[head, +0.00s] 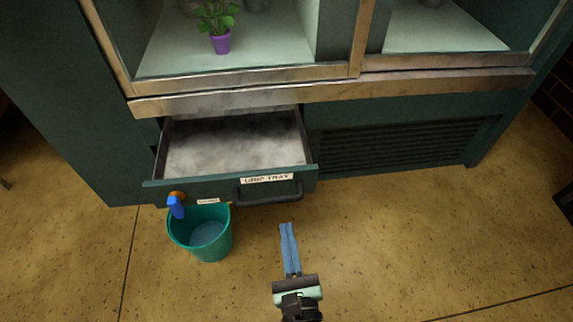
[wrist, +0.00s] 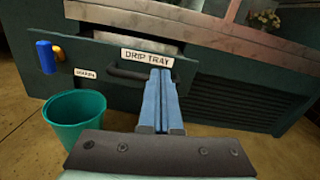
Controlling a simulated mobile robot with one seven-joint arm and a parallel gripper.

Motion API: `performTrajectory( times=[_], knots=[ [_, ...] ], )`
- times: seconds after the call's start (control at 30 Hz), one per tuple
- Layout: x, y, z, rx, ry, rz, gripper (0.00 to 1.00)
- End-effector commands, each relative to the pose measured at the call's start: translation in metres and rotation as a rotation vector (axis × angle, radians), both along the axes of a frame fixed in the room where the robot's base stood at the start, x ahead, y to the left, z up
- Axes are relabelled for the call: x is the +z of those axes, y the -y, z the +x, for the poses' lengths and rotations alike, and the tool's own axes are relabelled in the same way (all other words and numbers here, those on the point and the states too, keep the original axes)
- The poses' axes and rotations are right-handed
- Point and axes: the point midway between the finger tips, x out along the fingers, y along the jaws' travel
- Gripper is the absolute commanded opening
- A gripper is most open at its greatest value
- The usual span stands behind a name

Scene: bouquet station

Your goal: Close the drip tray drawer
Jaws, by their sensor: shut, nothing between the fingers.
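The drip tray drawer (head: 235,145) stands pulled out from the lower left of the green cabinet, and its grey inside shows empty. Its front carries a "DRIP TRAY" label (head: 267,179) and a dark bar handle (head: 270,196). The drawer also shows in the wrist view (wrist: 110,67), where its handle (wrist: 128,74) is partly hidden behind my fingers. My gripper (head: 288,225) has its blue fingers together with nothing between them. In the head view it is in front of and below the handle. I cannot tell whether it touches the drawer front.
A teal bucket (head: 184,238) with bluish liquid stands on the floor below the drawer's left front. A blue-handled valve (head: 176,206) sticks out of the drawer front above it. A dark vent grille (head: 405,146) lies to the right. The floor (head: 420,240) at right is clear.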

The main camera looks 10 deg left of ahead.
Motion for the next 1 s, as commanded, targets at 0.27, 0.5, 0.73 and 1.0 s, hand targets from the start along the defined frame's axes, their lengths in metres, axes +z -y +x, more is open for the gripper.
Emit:
performTrajectory(
  times=[0.27, 0.5, 0.73, 1.0],
  knots=[
    [-0.013, 0.0, 0.001, -0.022, -0.053, 0.106, 0.0],
    [-0.012, -0.013, 0.047, -0.021, -0.049, 0.104, 0.0],
    [-0.011, -0.026, 0.089, -0.022, -0.05, 0.103, 0.0],
    [-0.012, -0.034, 0.119, -0.023, -0.052, 0.101, 0.0]
  ],
)
